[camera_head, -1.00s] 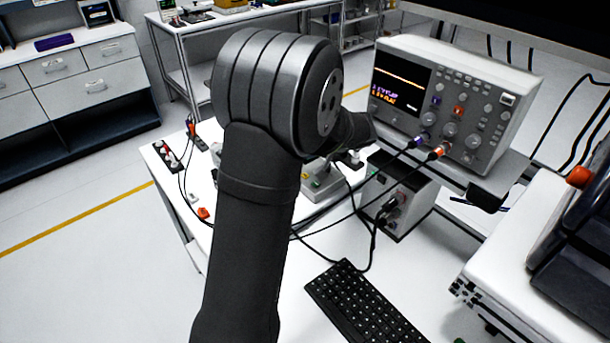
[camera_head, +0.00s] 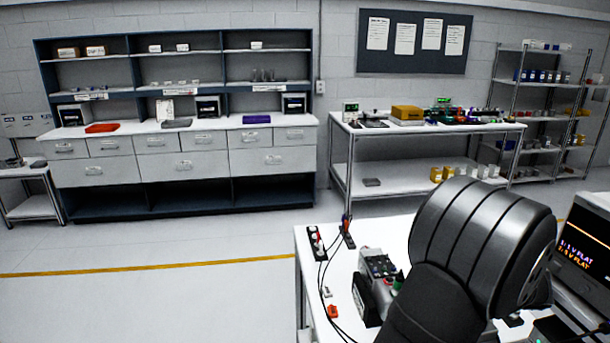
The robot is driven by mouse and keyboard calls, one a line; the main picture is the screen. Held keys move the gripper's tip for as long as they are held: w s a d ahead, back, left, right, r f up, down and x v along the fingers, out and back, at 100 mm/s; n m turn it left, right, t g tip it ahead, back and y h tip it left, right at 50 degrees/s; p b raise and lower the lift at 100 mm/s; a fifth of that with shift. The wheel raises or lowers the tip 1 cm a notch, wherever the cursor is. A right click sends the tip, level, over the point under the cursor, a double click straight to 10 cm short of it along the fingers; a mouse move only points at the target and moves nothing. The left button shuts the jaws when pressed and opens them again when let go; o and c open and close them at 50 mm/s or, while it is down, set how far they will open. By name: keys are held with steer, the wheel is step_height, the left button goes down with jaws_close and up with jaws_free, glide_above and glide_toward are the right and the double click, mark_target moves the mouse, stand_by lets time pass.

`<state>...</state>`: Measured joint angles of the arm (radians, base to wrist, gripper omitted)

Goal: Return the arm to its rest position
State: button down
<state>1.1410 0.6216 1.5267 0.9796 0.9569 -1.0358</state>
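My dark arm fills the lower right of the head view, with its big ribbed joint over the white workbench (camera_head: 312,262). My gripper is not in view; it is hidden behind the arm or outside the picture. On the bench a grey device with a black front (camera_head: 378,275) stands just left of my arm. The oscilloscope (camera_head: 585,245) is cut off at the right edge, its screen lit with orange and purple text.
A drawer cabinet (camera_head: 180,160) and a metal-framed table (camera_head: 430,128) stand further back. The floor at left is clear.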

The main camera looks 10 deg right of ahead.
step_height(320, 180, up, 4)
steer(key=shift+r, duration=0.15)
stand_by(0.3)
